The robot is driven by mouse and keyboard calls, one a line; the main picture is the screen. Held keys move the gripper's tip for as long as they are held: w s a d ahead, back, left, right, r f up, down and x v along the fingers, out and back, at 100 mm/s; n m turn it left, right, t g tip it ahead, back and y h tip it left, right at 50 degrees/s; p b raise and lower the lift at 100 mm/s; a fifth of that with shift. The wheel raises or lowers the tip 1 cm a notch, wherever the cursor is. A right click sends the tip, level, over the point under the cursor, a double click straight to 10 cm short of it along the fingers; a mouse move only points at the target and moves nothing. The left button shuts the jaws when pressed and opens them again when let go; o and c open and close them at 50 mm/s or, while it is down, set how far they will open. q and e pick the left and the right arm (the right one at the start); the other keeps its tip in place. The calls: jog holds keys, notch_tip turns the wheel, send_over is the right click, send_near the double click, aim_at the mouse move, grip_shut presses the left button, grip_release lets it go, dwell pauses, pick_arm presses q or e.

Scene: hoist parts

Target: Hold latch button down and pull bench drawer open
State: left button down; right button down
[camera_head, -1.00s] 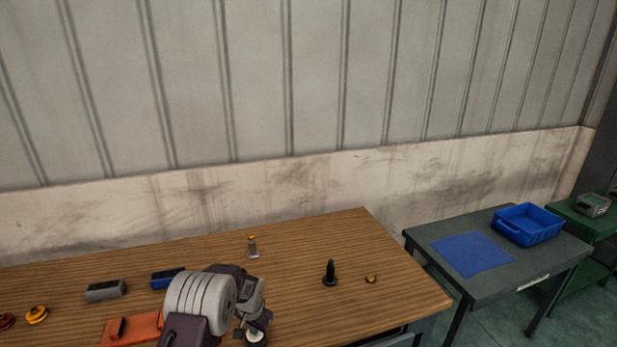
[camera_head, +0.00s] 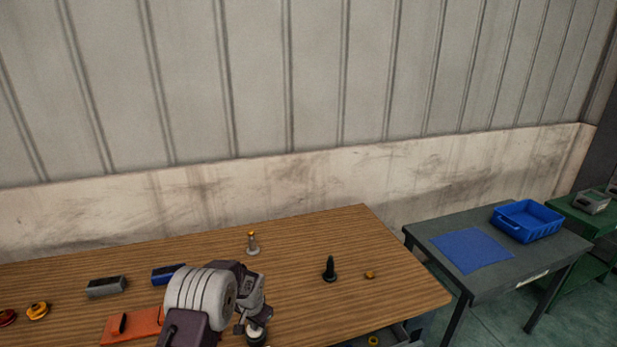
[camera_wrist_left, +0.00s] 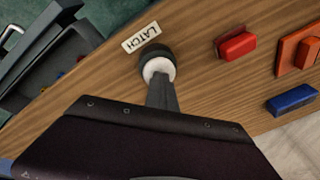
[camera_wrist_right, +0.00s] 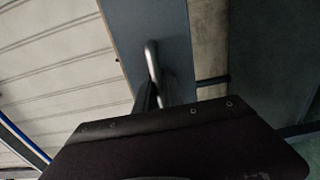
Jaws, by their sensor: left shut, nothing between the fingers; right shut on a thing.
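The latch button (camera_wrist_left: 155,58), dark-rimmed with a white centre, sits on the wooden bench top beside a "LATCH" label (camera_wrist_left: 141,37). My left gripper (camera_wrist_left: 161,92) is shut and empty, its tips at the button and seemingly on it; it also shows in the head view (camera_head: 248,324). How far the button is pressed I cannot tell. The bench drawer (camera_wrist_left: 55,62) stands out from the bench, with small coloured things inside. In the right wrist view my right gripper (camera_wrist_right: 154,98) is shut on the silver drawer handle (camera_wrist_right: 152,60) on the blue-grey front (camera_wrist_right: 178,40).
On the bench (camera_head: 310,235) stand a dark cone-like part (camera_head: 330,270), a small yellow part (camera_head: 369,275) and a silver part with a yellow top (camera_head: 252,243). An orange block (camera_head: 135,326) lies left of my left gripper. A grey side table (camera_head: 485,282) holds a blue bin (camera_head: 527,222).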

jog(key=c, duration=1.3)
grip_release()
jog(key=v, duration=0.6)
pick_arm(q)
jog(key=w+p+v, duration=0.1)
jog(key=p+v, duration=0.4)
jog(key=v, duration=0.1)
jog(key=shift+w+a+r, duration=0.15)
jog(key=shift+a+r, duration=0.05)
jog(key=shift+r, duration=0.4)
pick_arm(e)
notch_tip(320, 180, up, 5)
jog(key=shift+r, duration=0.1)
